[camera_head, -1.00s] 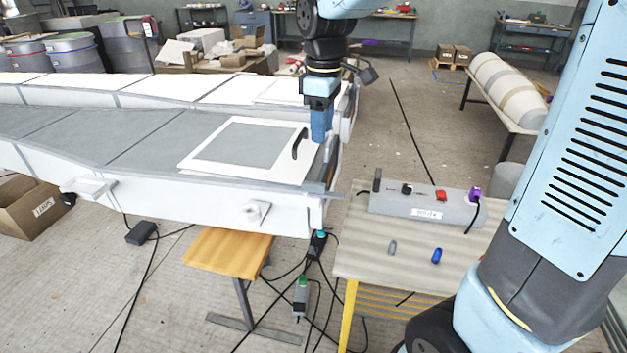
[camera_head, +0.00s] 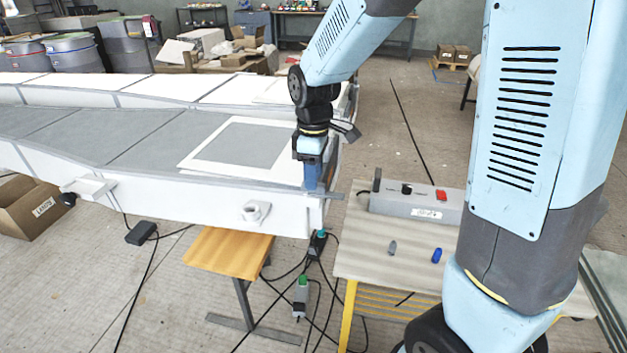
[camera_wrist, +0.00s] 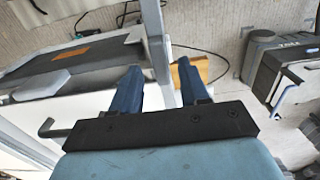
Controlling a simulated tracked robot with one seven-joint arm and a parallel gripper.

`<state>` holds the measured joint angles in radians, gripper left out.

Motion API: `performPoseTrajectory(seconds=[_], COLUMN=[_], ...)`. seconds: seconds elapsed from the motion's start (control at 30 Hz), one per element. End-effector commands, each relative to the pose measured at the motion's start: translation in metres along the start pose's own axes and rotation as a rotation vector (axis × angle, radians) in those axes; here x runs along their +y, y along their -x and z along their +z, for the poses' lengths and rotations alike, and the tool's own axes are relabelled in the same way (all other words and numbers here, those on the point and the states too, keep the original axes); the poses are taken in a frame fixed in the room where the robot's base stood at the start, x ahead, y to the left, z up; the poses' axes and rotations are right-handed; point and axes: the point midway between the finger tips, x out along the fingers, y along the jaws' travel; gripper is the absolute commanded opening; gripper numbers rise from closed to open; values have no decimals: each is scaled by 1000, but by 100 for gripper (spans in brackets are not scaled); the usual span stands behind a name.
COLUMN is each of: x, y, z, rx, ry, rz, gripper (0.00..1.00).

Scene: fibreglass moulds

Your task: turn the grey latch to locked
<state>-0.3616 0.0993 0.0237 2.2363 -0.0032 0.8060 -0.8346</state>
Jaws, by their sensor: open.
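My gripper (camera_head: 312,187) points down at the near right corner of the mould (camera_head: 190,195). In the wrist view its two blue fingers (camera_wrist: 158,68) are apart, with a pale mould edge showing between them and nothing clearly held. In the wrist view a grey hooked lever (camera_wrist: 50,130) shows left of the gripper. I cannot tell for sure which of these is the latch, or its setting. I cannot see contact with either.
A white-framed panel (camera_head: 204,163) lies on the mould beside my gripper. A white knob (camera_head: 255,212) sits on the mould's side. On the table (camera_head: 370,250) at right are a grey switch box (camera_head: 415,206), a grey plug (camera_head: 392,248) and a blue plug (camera_head: 437,255). Cables lie on the floor.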

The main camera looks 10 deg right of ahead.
Motion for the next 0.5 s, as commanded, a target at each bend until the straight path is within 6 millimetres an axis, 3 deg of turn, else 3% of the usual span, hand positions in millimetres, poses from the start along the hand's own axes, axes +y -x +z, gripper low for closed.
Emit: performPoseTrajectory(seconds=[0.2,0.5], x=[0,0], y=[-19,-22], z=[0,0], rx=[-1,0], ry=[-1,1], rz=[-1,0], gripper=[45,45])
